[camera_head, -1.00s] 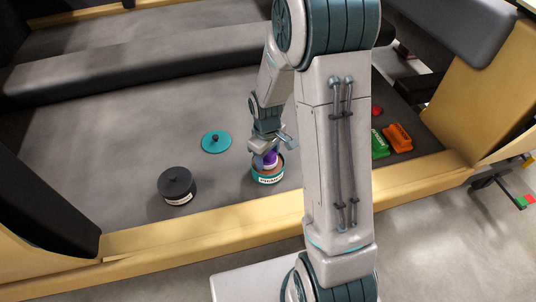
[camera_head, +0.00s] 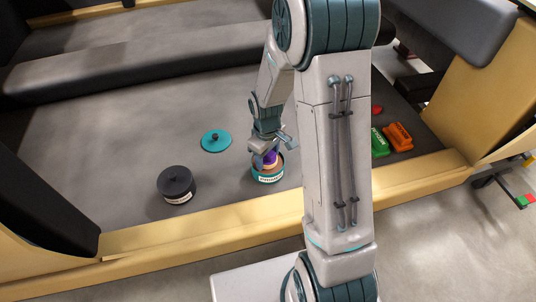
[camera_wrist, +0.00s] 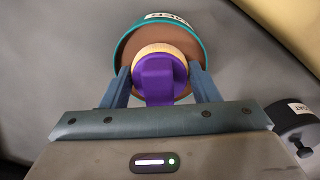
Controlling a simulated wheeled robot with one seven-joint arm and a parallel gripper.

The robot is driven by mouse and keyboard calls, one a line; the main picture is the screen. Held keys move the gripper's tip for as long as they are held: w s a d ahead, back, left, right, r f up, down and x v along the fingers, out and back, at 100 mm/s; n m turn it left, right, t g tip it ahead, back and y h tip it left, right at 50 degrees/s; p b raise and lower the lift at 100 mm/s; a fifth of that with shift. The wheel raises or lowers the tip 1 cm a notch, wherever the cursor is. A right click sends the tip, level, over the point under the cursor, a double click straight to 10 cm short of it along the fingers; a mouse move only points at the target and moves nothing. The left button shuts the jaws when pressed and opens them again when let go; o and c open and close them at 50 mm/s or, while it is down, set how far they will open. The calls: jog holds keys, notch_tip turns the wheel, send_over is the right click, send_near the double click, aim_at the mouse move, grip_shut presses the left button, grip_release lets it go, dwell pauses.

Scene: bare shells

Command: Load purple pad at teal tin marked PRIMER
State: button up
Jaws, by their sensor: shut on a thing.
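The teal tin (camera_head: 268,179) stands open on the grey floor of the shell, with a white label on its front too small to read surely in the head view. Its teal rim also shows in the wrist view (camera_wrist: 122,50), around a brown surface inside. My gripper (camera_head: 266,156) points down over the tin. In the wrist view my gripper (camera_wrist: 160,85) is shut on the purple pad (camera_wrist: 160,78), which has a pale tan base towards the brown surface. Whether the base touches that surface I cannot tell. The purple pad (camera_head: 270,157) is partly hidden by the fingers in the head view.
A teal lid (camera_head: 216,141) with a dark knob lies behind the tin. A closed dark tin (camera_head: 176,185) stands to the left. Green (camera_head: 379,142) and orange (camera_head: 398,136) blocks lie to the right, beyond my arm. A yellow sill (camera_head: 200,227) runs along the front.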

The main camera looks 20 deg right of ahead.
dwell(0.4)
jog(key=shift+r+p, duration=2.75)
jog(key=shift+r, duration=0.75)
jog(key=w+r+m+p, duration=0.3)
jog(key=r+m+p, duration=0.3)
jog(key=p, duration=0.6)
jog(key=shift+w+r+m, duration=0.2)
jog(key=shift+r+m, duration=0.2)
jog(key=shift+r, duration=0.45)
jog(key=shift+f, duration=0.1)
